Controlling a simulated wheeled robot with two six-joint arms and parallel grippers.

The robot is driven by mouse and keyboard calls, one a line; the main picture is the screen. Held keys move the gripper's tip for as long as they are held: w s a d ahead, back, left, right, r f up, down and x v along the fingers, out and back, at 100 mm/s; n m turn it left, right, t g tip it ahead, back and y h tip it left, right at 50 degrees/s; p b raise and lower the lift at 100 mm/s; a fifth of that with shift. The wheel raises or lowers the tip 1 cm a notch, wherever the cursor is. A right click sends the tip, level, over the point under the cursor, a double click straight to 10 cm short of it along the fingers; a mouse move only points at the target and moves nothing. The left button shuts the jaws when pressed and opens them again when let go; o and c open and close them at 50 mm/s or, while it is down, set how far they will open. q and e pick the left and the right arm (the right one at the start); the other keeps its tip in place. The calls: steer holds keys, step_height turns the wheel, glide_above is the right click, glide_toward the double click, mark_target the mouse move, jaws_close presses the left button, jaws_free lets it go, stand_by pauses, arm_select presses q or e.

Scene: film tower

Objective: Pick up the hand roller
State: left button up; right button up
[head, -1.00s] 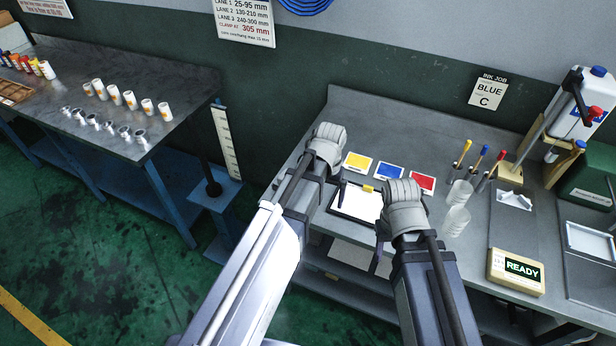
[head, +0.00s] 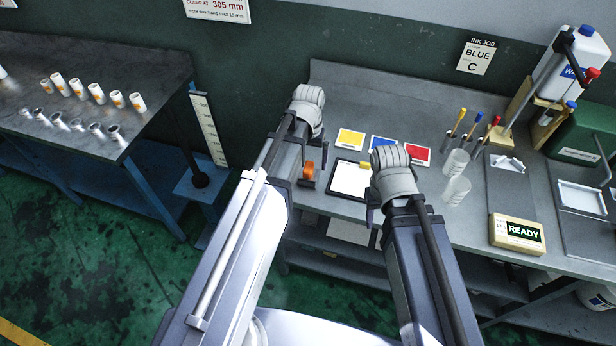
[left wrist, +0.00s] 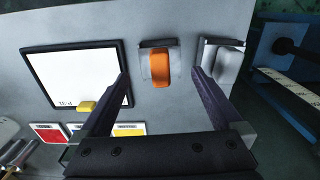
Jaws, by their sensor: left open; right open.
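An orange block-shaped piece on a grey holder (left wrist: 158,65) lies on the bench in the left wrist view; it looks like the hand roller. In the head view the orange piece (head: 309,169) shows just right of my left forearm. A similar light grey piece (left wrist: 228,62) lies right of it in the wrist view. My left gripper (left wrist: 161,76) is open, its fingers spread with the orange piece between and beyond their tips; contact is not visible. My right gripper (head: 374,208) is over the bench front; its fingers are mostly hidden.
A black-framed white plate (head: 352,180) with a yellow block lies beside the orange piece. Yellow (head: 350,139), blue and red cards lie behind it. Clear cups (head: 455,178), brushes and a READY box (head: 517,233) stand to the right.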

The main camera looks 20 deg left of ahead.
mark_target(308, 166)
arm_select(q)
steer(key=shift+f, duration=0.65)
arm_select(e)
steer(key=shift+f, duration=0.6)
arm_select(q)
steer(key=shift+f+b, duration=0.1)
steer(key=shift+b, duration=0.3)
arm_select(e)
steer(key=shift+f, duration=0.1)
arm_select(q)
step_height(308, 166, down, 5)
steer(key=b, duration=0.5)
arm_select(e)
step_height(308, 166, down, 5)
arm_select(q)
steer(key=c, duration=1.3)
step_height(308, 166, up, 10)
steer(key=p, duration=1)
arm_select(e)
step_height(308, 166, up, 10)
